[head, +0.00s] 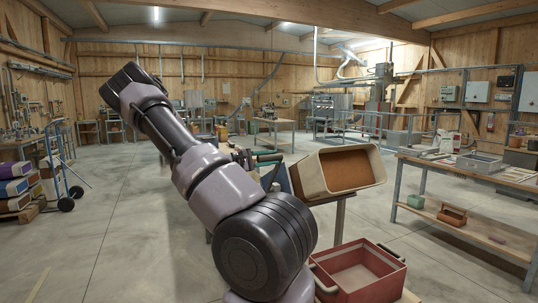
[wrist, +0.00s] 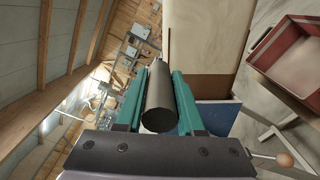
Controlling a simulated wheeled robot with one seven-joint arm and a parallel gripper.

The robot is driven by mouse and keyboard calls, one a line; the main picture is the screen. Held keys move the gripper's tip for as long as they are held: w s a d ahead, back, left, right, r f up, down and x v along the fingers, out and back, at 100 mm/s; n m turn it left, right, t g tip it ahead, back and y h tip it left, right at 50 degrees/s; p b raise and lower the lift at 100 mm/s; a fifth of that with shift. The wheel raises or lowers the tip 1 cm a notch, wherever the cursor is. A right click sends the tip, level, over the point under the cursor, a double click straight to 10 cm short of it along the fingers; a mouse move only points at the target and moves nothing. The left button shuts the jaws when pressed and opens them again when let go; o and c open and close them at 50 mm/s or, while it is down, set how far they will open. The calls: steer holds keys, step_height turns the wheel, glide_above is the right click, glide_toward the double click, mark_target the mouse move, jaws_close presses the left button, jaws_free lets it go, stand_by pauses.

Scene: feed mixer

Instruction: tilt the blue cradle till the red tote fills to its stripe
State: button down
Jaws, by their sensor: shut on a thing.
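A cream bin (head: 314,178) with a brown inside stands tilted above and behind the red tote. The blue cradle (head: 283,178) shows only in part at the bin's left; its blue panel (wrist: 218,116) also shows in the wrist view. My gripper (head: 267,158) is partly hidden behind my arm. In the wrist view its teal fingers are shut on a dark round bar (wrist: 158,100) beside the bin. The red tote (head: 345,296) sits low at the right, with a pale area inside.
A workbench (head: 480,176) with trays stands at the right, a green box and a brown carrier on its lower shelf. A hand truck (head: 62,165) and stacked sacks (head: 14,188) are at the left. A ball-ended lever (wrist: 284,160) shows at the wrist view's lower right.

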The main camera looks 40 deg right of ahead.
mark_target(256, 161)
steer(key=shift+s+a+f, duration=0.15)
steer(key=shift+s+f, duration=0.2)
steer(key=shift+f, duration=0.05)
steer(key=c, duration=0.5)
jaws_free()
steer(key=shift+w, duration=0.1)
steer(key=shift+w+a, duration=0.2)
steer(key=shift+a, duration=0.15)
steer(key=v, duration=1)
steer(key=shift+s, duration=0.1)
